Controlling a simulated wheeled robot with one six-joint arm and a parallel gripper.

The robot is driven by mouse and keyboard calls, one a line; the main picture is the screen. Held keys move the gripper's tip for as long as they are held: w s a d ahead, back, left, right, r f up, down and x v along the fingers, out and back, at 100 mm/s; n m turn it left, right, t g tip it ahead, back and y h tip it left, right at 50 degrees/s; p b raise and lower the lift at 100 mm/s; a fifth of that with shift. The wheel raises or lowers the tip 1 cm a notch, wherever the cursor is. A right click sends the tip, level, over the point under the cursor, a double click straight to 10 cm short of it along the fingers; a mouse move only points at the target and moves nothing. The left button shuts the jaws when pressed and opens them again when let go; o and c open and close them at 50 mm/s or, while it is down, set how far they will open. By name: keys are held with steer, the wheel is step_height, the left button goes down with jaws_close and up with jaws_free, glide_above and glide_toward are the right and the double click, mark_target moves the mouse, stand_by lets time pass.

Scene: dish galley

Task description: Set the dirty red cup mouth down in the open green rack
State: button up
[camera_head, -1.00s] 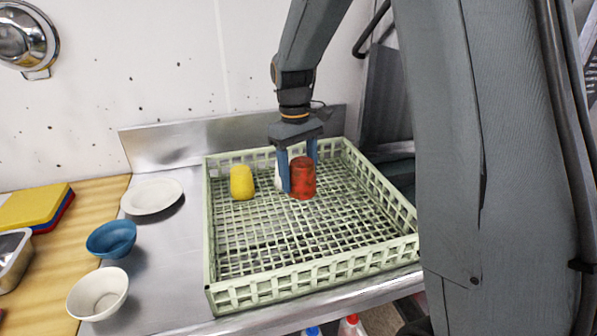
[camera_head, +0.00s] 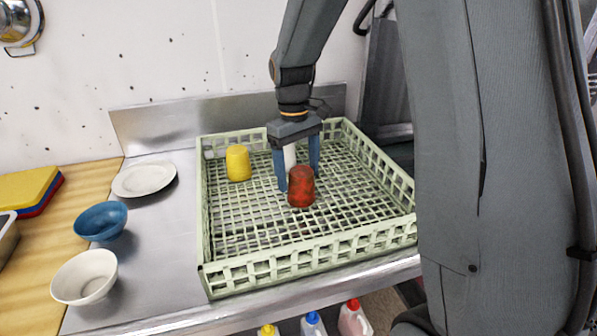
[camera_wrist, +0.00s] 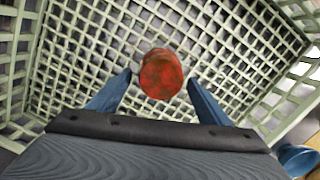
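The red cup (camera_head: 301,188), with dark stains, stands mouth down on the floor of the green rack (camera_head: 310,252), right of its middle. My gripper (camera_head: 297,180) is open just behind the cup, its blue fingers pointing down. In the wrist view the cup (camera_wrist: 161,75) shows its closed base between the fingertips (camera_wrist: 159,77), with a gap on each side. The cup's lower rim is hard to make out against the lattice.
A yellow cup (camera_head: 238,163) stands mouth down in the rack to the left. A white item (camera_head: 290,157) shows between my fingers, partly hidden. A white plate (camera_head: 144,179), blue bowl (camera_head: 101,220) and white bowl (camera_head: 84,276) lie left of the rack. Bottles (camera_head: 353,318) are below the counter.

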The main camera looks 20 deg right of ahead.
steer(key=shift+o, duration=0.4)
steer(key=shift+r, duration=0.1)
steer(key=r, duration=0.2)
steer(key=r+b, duration=0.1)
steer(key=r, duration=0.4)
steer(key=shift+w+a+r, duration=0.15)
steer(key=shift+w+r, duration=0.15)
